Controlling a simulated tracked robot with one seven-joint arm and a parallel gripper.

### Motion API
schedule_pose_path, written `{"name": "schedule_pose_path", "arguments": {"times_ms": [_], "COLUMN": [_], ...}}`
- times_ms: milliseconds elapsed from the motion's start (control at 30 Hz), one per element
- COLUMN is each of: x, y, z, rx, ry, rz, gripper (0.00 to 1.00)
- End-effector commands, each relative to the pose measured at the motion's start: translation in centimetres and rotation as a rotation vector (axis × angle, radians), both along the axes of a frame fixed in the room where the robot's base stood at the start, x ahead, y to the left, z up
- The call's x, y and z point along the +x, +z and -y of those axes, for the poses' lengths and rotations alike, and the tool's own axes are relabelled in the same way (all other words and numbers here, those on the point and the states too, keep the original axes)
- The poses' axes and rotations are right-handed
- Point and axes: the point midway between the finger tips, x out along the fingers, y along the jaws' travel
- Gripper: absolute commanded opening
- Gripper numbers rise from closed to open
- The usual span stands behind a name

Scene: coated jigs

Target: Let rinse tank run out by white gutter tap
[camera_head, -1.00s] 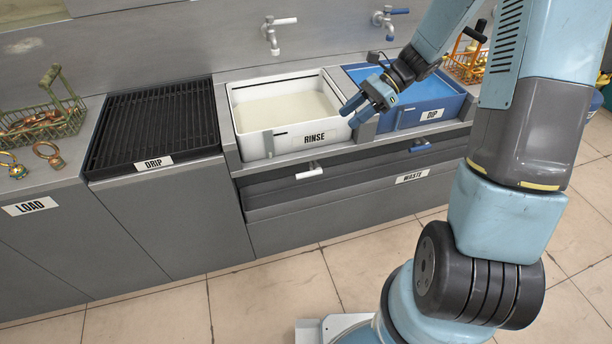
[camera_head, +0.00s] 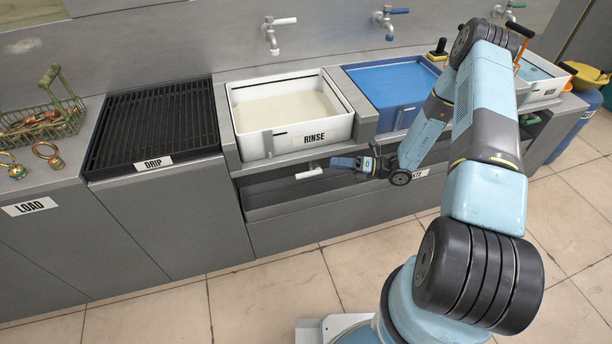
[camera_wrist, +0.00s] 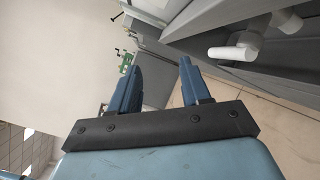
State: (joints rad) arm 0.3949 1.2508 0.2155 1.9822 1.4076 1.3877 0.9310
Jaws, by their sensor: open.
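The white rinse tank (camera_head: 340,128), labelled RINSE, holds pale cloudy liquid and sits in the counter. Below its front, over the waste gutter (camera_head: 285,190), is the white gutter tap (camera_head: 309,172); its white handle also shows at the upper right of the wrist view (camera_wrist: 234,52). My gripper (camera_head: 342,162) is just right of the tap, at about its height, pointing left toward it. In the wrist view my gripper (camera_wrist: 160,85) has its two blue fingers apart with nothing between them. The tap is outside the fingers and looks untouched.
The blue dip tank (camera_head: 392,85) stands right of the rinse tank. A black drip rack (camera_head: 150,120) and a green wire basket (camera_head: 45,122) lie left. White (camera_head: 283,21) and blue (camera_head: 397,11) wall taps are above. The tank front and gutter edge are close to my gripper.

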Motion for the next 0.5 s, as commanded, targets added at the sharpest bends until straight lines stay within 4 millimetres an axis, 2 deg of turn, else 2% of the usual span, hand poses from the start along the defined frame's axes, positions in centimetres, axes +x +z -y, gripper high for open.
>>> {"name": "schedule_pose_path", "arguments": {"times_ms": [33, 200, 300, 500], "x": [-0.2, -0.7, -1.0, -1.6], "y": [-1.8, -6.8, -9.2, -12.2], "z": [0.0, -0.1, -0.1, -0.2], "rx": [0.031, 0.126, 0.172, 0.230], "ry": [-0.036, -0.154, -0.213, -0.284], "rz": [-0.053, -0.210, -0.284, -0.376], "gripper": [0.47, 0.47, 0.47, 0.47]}}
